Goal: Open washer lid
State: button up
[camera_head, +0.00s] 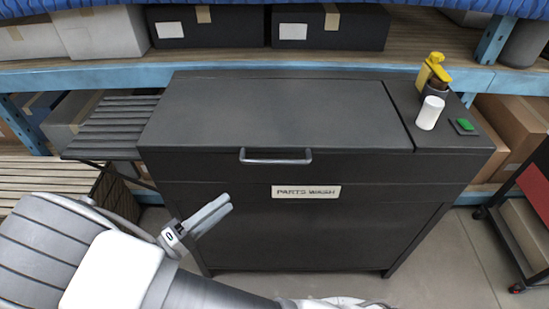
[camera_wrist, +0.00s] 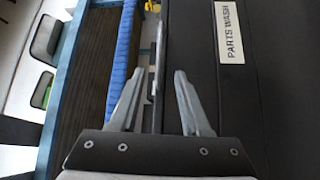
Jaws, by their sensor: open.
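The dark grey washer (camera_head: 330,230) stands in the middle of the head view, with a "PARTS WASH" label (camera_head: 306,192) on its front. Its flat lid (camera_head: 275,115) lies closed on top. A grey bar handle (camera_head: 276,162) sits on the lid's front edge. My gripper (camera_head: 212,213) is open in front of the washer, below and left of the handle, apart from it in this view. The wrist view shows both fingers (camera_wrist: 156,74) spread. A thin grey strip shows beyond and between them; I cannot tell whether it is the handle. The label (camera_wrist: 229,33) is to their right.
A yellow-topped bottle (camera_head: 432,72), a white cylinder (camera_head: 429,113) and a green button (camera_head: 465,125) are on the washer's right ledge. A slatted rack (camera_head: 112,127) adjoins its left side. Shelves with boxes (camera_head: 330,27) stand behind. A red and black cart (camera_head: 535,185) is at right.

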send_near(275, 160)
jog(key=shift+t, duration=0.4)
jog(key=x, duration=0.6)
jog(key=f+x, duration=0.1)
jog(key=x, duration=0.3)
jog(key=shift+d+f, duration=0.1)
jog(key=shift+d, duration=0.05)
grip_shut()
dwell(0.8)
